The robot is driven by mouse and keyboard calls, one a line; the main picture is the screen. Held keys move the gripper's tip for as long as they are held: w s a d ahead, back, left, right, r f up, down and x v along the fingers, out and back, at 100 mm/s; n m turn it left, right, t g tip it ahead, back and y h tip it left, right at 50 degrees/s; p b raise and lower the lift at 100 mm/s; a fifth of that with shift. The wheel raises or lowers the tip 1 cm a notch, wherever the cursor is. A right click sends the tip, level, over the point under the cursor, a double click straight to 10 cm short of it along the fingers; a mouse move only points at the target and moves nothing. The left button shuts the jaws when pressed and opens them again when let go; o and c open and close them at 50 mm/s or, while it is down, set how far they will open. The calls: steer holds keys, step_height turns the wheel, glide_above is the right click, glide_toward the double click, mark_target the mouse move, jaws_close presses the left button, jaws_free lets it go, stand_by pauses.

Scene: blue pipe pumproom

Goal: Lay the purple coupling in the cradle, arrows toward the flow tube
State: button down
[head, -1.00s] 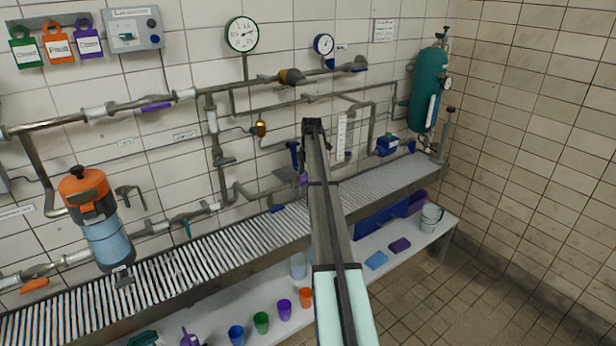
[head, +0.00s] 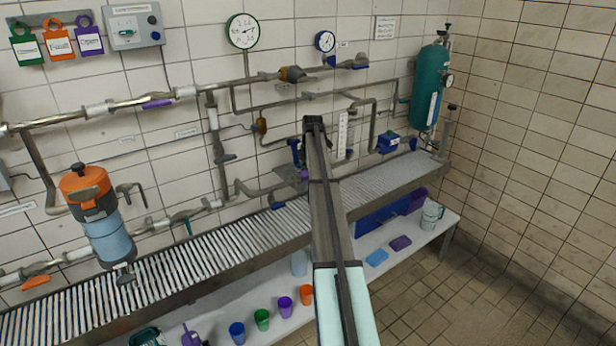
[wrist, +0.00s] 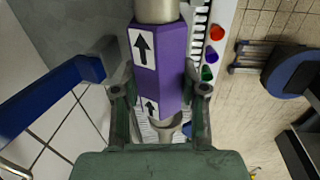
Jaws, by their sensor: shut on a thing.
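The purple coupling (wrist: 158,70) is a six-sided block with black-on-white arrow labels pointing to the top of the wrist view. My gripper (wrist: 158,96) is shut on it, one finger on each side. A grey cylinder (wrist: 155,10) is at its top end, and a grey rounded part shows below its lower end. In the head view my arm hides most of my gripper and the coupling. A clear upright tube with a scale (head: 343,132), likely the flow tube, is on the wall right of my arm. I cannot clearly make out the cradle or whether the coupling touches it.
Blue-handled pipework (head: 295,152) is close by my arm, and a blue bar (wrist: 50,95) is left of my gripper in the wrist view. The slatted bench (head: 200,265) runs below the pipes. Several coloured cups (head: 285,306) stand on the lower shelf. Open floor lies at right.

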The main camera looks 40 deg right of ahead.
step_height(320, 180, up, 8)
steer(key=shift+s+d+r+b, duration=0.1)
steer(key=shift+r+b, duration=0.05)
steer(key=shift+b, duration=0.8)
steer(key=t+p, duration=0.1)
steer(key=r+t+p, duration=0.1)
steer(key=t, duration=0.1)
steer(key=r+t+p, duration=0.1)
steer(key=shift+s+p, duration=0.25)
steer(key=shift+p, duration=0.1)
steer(key=shift+f+t, duration=0.2)
steer(key=shift+t, duration=0.1)
steer(key=shift+f+b, duration=0.75)
steer(key=shift+f, duration=2.6)
steer(key=shift+f+b, duration=1.15)
steer(key=shift+f, duration=0.7)
